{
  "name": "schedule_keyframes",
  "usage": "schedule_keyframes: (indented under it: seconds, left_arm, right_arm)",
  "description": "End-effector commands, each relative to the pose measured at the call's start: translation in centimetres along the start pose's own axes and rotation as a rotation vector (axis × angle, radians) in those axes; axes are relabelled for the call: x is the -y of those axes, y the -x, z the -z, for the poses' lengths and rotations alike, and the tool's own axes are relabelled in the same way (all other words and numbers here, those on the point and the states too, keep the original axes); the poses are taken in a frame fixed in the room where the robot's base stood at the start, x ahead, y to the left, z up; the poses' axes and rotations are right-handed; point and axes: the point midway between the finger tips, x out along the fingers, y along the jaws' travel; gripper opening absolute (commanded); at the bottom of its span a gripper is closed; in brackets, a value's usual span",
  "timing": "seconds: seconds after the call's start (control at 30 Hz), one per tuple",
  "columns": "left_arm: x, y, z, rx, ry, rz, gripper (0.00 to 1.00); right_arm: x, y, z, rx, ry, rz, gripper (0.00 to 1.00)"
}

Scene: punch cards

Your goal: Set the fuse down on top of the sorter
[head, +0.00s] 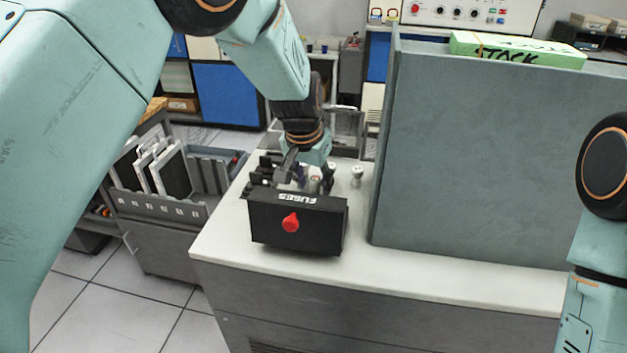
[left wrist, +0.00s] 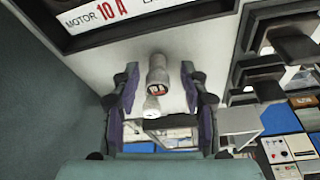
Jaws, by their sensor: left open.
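The big grey-green cabinet (head: 480,155), apparently the sorter, rises at right. My right gripper is out of view.
A green-topped block marked with dark letters (head: 515,48) lies at the cabinet's top. A grey rack with cards (head: 160,205) stands left of the worktop. The worktop (head: 400,272) is clear at the front. A dark-framed MOTOR label (left wrist: 105,15) is near the gripper.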

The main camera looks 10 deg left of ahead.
Motion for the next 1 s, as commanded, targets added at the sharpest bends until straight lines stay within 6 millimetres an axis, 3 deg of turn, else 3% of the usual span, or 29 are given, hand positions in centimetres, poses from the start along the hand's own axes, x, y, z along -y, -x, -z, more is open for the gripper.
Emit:
schedule_keyframes:
  seconds: [0.27, 0.73, 1.0]
  left_arm:
    - [0.0, 0.7, 0.2, -0.003, 0.0, 0.001, 0.45]
    - [0.0, 9.5, 0.2, -0.004, -0.001, 0.001, 0.45]
    - [0.0, 12.1, 0.1, 0.0, 0.0, 0.0, 0.45]
  right_arm:
    - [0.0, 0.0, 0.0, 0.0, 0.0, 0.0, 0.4]
    - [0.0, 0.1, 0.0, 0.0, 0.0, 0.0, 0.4]
    - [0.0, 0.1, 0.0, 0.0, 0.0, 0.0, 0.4]
